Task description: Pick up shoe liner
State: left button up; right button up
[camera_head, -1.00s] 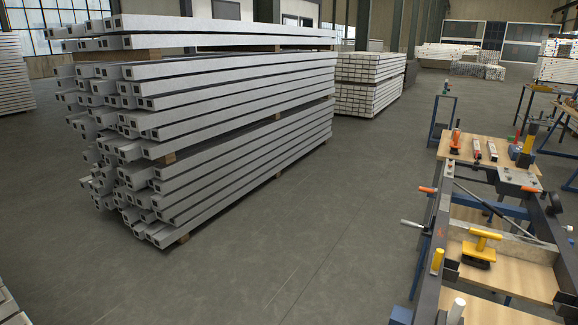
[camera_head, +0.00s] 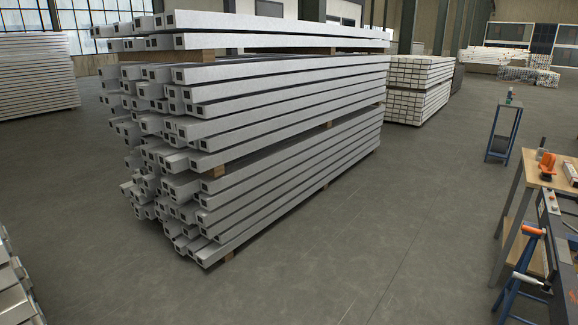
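I cannot make out a shoe liner in the head view. Neither of my grippers shows in it. At the right edge stands a workbench (camera_head: 562,170) with a wooden top, cut off by the picture's edge. An orange tool (camera_head: 547,167) stands on it, and an orange-tipped handle (camera_head: 531,230) sticks out at its side.
A large stack of grey square tubes (camera_head: 290,120) fills the middle left. A second stack (camera_head: 418,90) stands behind it. A small blue stand (camera_head: 503,130) is at the right. The floor (camera_head: 400,230) between stack and bench is clear.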

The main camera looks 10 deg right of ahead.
aim_at(545, 157)
jog(key=i+z, duration=0.45)
jog(key=i+j+z, duration=0.2)
jog(key=i+z, duration=0.2)
jog(key=i, duration=0.2)
jog(key=i+l+z, duration=0.2)
jog(key=i+z, duration=0.15)
jog(key=i, duration=0.6)
jog(key=i+z, duration=0.35)
jog(key=i, duration=0.6)
jog(key=i+z, duration=0.1)
jog(key=i, duration=0.6)
jog(key=i+z, duration=0.1)
jog(key=i, duration=0.6)
jog(key=i+j+z, duration=0.1)
jog(key=i, duration=0.6)
jog(key=j, duration=0.1)
